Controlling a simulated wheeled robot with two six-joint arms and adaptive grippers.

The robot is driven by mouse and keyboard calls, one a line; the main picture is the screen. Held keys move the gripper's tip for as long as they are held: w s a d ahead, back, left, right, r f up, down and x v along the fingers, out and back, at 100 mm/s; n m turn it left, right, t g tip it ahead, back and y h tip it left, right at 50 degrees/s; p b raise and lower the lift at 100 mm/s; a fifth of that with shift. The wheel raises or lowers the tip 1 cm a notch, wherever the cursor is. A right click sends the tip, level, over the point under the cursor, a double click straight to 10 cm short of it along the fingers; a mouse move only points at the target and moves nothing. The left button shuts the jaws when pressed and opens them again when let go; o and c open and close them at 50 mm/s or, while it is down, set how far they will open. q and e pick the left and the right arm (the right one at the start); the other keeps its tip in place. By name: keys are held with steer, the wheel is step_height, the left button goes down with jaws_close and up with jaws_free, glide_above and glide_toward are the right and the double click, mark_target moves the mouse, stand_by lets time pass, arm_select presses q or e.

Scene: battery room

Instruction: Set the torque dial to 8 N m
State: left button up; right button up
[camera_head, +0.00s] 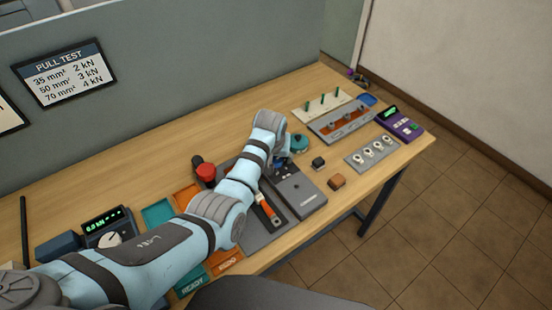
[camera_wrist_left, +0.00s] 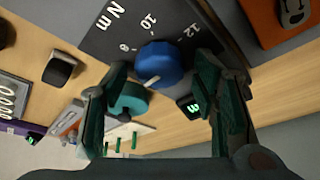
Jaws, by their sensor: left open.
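The torque dial (camera_wrist_left: 158,62) is a round blue knob with a white mark. It sits on a dark panel (camera_wrist_left: 100,42) printed "N m", with 8, 10 and 12 showing. The mark points to the lower left in the wrist view, away from these numbers; the scale there is hidden by a finger. My left gripper (camera_wrist_left: 162,72) is open, with a finger on each side of the dial; I cannot tell whether they touch it. In the head view the left gripper (camera_head: 281,163) is over the far end of the dark grey box (camera_head: 308,197), mostly hidden by its wrist.
A teal roll (camera_head: 300,144), small dark block (camera_head: 318,163) and brown block (camera_head: 337,181) are near the box. A purple device (camera_head: 400,123) stands at the right end.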

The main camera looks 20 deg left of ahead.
arm_select(q)
steer(key=shift+s, duration=0.1)
steer(key=shift+s+r, duration=0.2)
steer(key=shift+r, duration=0.05)
steer(key=shift+s+r, duration=0.1)
steer(key=shift+s, duration=0.1)
steer(key=shift+c, duration=1.3)
steer(key=shift+s, duration=0.1)
steer(key=c, duration=0.9)
arm_select(e)
steer(key=shift+s+r, duration=0.1)
steer(key=shift+s, duration=0.6)
arm_select(q)
steer(key=shift+r+p, duration=0.1)
steer(key=shift+p, duration=0.2)
arm_select(e)
steer(key=shift+r, duration=0.15)
